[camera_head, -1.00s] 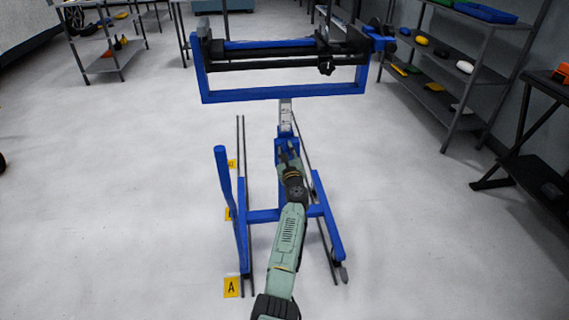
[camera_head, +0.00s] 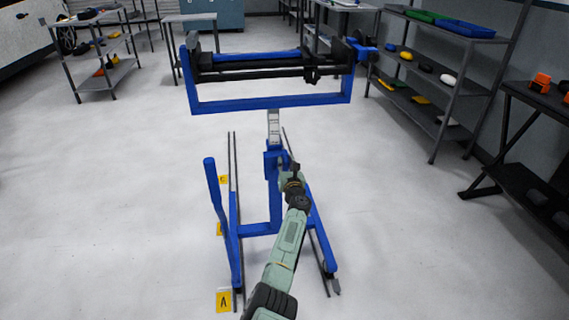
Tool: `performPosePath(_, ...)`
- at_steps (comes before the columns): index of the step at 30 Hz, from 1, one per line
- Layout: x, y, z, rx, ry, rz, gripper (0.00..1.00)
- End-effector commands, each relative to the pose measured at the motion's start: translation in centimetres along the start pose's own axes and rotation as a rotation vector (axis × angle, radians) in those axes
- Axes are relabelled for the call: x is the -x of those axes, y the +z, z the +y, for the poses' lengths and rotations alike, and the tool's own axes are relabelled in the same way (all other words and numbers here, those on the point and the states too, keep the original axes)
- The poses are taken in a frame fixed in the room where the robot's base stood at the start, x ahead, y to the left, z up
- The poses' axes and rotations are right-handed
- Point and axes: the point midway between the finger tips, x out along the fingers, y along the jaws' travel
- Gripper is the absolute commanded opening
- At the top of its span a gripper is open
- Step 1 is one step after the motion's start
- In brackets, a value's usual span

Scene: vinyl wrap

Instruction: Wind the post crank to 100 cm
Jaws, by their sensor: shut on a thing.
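The blue wheeled stand carries an upright post (camera_head: 274,128), a pale metal strip with markings too small to read, rising from a blue sleeve (camera_head: 270,163). A blue frame (camera_head: 268,103) with dark rollers sits on top of the post. My gripper (camera_head: 294,168) is at the right side of the sleeve, low on the post. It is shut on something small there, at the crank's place. The crank itself is hidden behind my gripper and wrist.
The stand's base straddles floor rails (camera_head: 234,180). A blue upright handle (camera_head: 213,180) rises at its left. Yellow floor markers (camera_head: 223,300) lie along the left rail. Shelves (camera_head: 445,75) and a dark table (camera_head: 540,100) stand right. Floor on both sides is clear.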

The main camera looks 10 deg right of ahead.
Motion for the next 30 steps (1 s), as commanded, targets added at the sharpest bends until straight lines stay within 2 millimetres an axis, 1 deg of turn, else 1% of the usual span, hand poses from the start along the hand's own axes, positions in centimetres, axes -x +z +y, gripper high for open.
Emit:
performPosePath(1, 0.12, 0.13, -0.78, -0.001, -0.015, -0.002, 0.00)
performPosePath(9, 0.14, 0.08, -0.80, 0.000, -0.015, -0.002, 0.00)
performPosePath(10, 0.14, 0.08, -0.80, 0.000, -0.016, -0.002, 0.23)
performPosePath(19, 0.11, -0.03, -0.49, 0.000, -0.009, 0.000, 0.43)
performPosePath(30, 0.29, -0.11, -0.22, 0.001, -0.004, 0.001, 0.43)
